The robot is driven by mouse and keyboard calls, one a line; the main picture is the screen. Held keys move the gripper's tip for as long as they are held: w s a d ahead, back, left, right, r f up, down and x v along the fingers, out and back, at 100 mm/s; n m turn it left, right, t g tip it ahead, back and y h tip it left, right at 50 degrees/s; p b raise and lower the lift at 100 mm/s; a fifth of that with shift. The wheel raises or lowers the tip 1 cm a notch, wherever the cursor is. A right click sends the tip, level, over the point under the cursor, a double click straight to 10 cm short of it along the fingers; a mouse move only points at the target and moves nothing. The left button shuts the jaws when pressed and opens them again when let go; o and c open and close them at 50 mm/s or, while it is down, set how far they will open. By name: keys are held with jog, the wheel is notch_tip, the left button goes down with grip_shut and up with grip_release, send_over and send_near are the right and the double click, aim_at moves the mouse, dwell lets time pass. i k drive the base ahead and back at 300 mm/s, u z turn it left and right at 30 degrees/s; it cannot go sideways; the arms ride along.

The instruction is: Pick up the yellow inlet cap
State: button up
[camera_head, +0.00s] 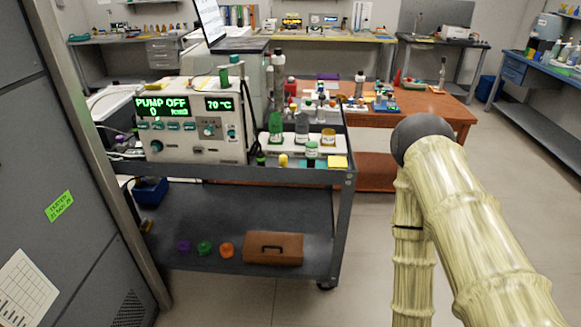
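A small yellow cap (283,160), which looks like the inlet cap, stands at the front edge of the cart's top shelf, just right of the grey machine. My arm shows at the right of the picture, with pale, bamboo-like links and a dark round joint, well to the right of the cap. My gripper is not in view, so I cannot see whether it is open or shut.
The machine (195,118) with a "PUMP OFF" display fills the left of the cart's top. A yellow pad (337,163) lies at the cart's front right corner. The lower shelf (250,208) holds a brown case (273,248). An orange-brown table (425,103) stands behind; floor is clear to the right.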

aim_at(283, 158)
jog(key=z, duration=1.45)
jog(key=i, duration=1.05)
jog(key=u, duration=1.25)
